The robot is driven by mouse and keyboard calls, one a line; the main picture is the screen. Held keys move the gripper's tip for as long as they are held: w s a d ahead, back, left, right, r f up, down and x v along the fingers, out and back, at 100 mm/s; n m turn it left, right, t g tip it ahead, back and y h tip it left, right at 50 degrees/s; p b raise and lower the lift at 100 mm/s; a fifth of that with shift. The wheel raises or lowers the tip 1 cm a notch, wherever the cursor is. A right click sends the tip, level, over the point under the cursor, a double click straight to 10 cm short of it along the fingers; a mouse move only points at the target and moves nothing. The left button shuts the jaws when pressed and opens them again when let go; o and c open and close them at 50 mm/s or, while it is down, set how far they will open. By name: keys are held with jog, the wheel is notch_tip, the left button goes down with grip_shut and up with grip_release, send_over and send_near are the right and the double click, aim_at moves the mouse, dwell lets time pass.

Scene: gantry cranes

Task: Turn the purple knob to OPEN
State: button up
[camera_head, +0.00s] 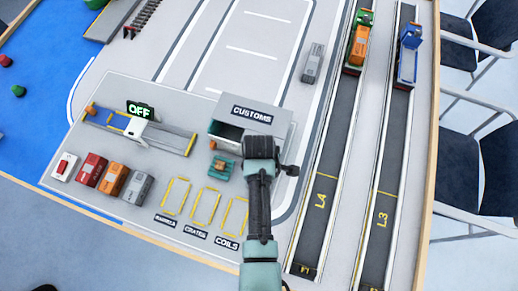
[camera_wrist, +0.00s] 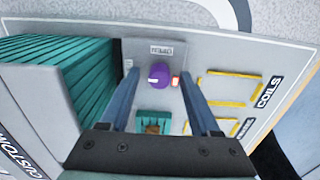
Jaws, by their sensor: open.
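The purple knob (camera_wrist: 158,75) is in the wrist view, on a grey board with a white pointer mark toward the left of the picture. A small label (camera_wrist: 161,49) stands above it, too blurred to read surely. My gripper (camera_wrist: 158,84) is open, with one finger on each side of the knob in this view. I cannot tell whether the fingers touch it. In the head view my arm (camera_head: 261,190) reaches to the CUSTOMS building (camera_head: 252,112), and I cannot make out the knob there.
A teal ribbed wall (camera_wrist: 60,75) stands close on the left. A teal holder with an orange piece (camera_head: 222,167) lies near my arm. Yellow outlined bays (camera_head: 206,207) are empty.

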grip_shut()
jog(key=shift+m, duration=0.3)
jog(key=m+p, duration=0.2)
jog(key=m, duration=0.1)
jog(key=shift+r, duration=0.1)
jog(key=m+p, duration=0.1)
jog(key=m, duration=0.4)
jog(key=m+p, duration=0.1)
jog(key=m, duration=0.3)
jog(key=m+p, duration=0.1)
jog(key=m, duration=0.4)
dwell(0.3)
jog(key=shift+m, duration=0.3)
